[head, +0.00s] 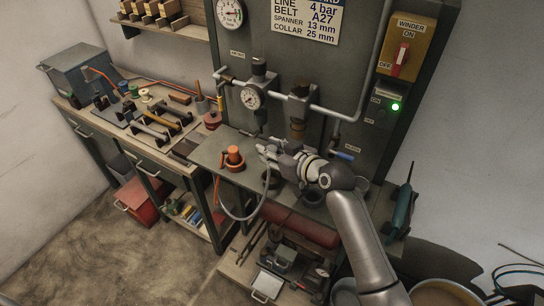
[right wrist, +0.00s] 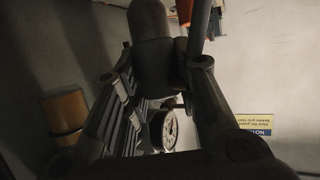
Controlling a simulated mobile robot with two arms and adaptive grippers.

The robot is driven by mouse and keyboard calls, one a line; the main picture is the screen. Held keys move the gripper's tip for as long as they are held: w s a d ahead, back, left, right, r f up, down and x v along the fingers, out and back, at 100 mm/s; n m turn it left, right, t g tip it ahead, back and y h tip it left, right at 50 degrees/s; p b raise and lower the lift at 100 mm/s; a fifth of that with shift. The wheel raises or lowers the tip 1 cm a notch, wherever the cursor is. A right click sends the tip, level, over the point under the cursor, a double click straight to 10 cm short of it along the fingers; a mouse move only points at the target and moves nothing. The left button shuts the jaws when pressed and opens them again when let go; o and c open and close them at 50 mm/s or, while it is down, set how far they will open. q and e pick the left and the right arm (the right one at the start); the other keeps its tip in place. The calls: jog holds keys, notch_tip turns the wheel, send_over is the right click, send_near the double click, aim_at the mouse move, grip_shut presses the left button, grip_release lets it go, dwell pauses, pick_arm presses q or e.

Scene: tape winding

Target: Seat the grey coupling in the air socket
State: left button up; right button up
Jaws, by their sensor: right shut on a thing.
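My right gripper (head: 268,153) is shut at the front of the wall panel, above the grey bench plate. A grey hose (head: 243,217) loops down from beside it. The grey coupling is mostly hidden by the fingers in the head view. In the right wrist view a dark grey cylinder (right wrist: 156,62), which seems to be the coupling, lies between the fingers of the right gripper (right wrist: 165,75). I cannot make out the air socket for certain; the gripper and pipework hide part of the panel. My left gripper is not in view.
A pressure gauge (head: 251,98) and a brass-coloured fitting (head: 297,110) sit on pipework just above the gripper. An orange flanged part (head: 234,158) stands on the plate to its left. A tool-covered bench (head: 150,160) is further left.

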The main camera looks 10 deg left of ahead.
jog(key=shift+f+b, duration=2.25)
jog(key=shift+f, duration=0.5)
jog(key=shift+f, duration=0.5)
jog(key=o, duration=0.8)
